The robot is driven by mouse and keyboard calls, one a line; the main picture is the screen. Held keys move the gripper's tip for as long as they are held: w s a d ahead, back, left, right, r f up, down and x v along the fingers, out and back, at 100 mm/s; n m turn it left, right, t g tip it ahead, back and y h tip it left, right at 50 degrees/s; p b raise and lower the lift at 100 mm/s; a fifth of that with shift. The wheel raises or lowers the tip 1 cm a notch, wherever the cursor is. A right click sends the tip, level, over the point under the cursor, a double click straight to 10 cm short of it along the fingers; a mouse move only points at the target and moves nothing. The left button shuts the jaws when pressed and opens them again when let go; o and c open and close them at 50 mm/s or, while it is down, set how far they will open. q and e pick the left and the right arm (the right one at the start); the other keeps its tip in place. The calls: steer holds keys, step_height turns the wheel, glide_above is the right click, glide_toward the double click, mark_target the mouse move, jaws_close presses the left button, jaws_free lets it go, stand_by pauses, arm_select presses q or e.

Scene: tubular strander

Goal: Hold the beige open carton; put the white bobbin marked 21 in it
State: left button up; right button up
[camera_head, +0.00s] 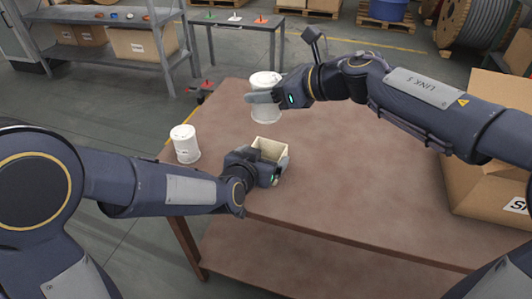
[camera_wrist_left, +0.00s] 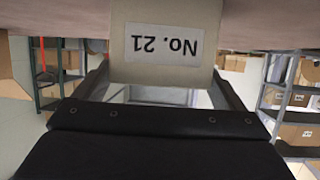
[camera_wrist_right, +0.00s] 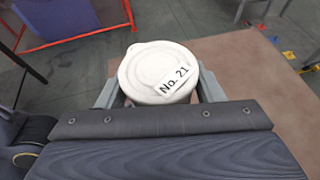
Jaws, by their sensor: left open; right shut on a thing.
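The beige open carton (camera_head: 269,147) stands on the brown table near its front left edge. Its label "No. 21" shows upside down in the left wrist view (camera_wrist_left: 165,43). My left gripper (camera_head: 268,163) is open, its fingers on either side of the carton. The white bobbin marked 21 (camera_head: 265,111) is in my right gripper (camera_head: 264,97), behind the carton in the head view. In the right wrist view the bobbin's round lid (camera_wrist_right: 155,70) with label "No. 21" sits between the shut fingers. I cannot tell how far it is above the table.
Another white bobbin (camera_head: 185,145) stands at the table's left corner. A large cardboard box (camera_head: 485,190) occupies the right side. The middle of the table (camera_head: 350,170) is clear. A grey shelf with boxes (camera_head: 140,45) and a side table (camera_head: 240,24) stand behind.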

mark_target(272, 151)
arm_select(q)
steer(key=shift+x, duration=1.4)
steer(key=c, duration=0.7)
arm_select(e)
step_height(272, 151, down, 10)
steer(key=shift+r, duration=0.2)
steer(key=shift+f, duration=0.1)
stand_by(1.2)
steer(key=shift+f, duration=0.55)
steer(key=o, duration=0.9)
steer(key=shift+o, duration=1)
steer(key=shift+s, duration=0.1)
steer(key=shift+s+a, duration=0.1)
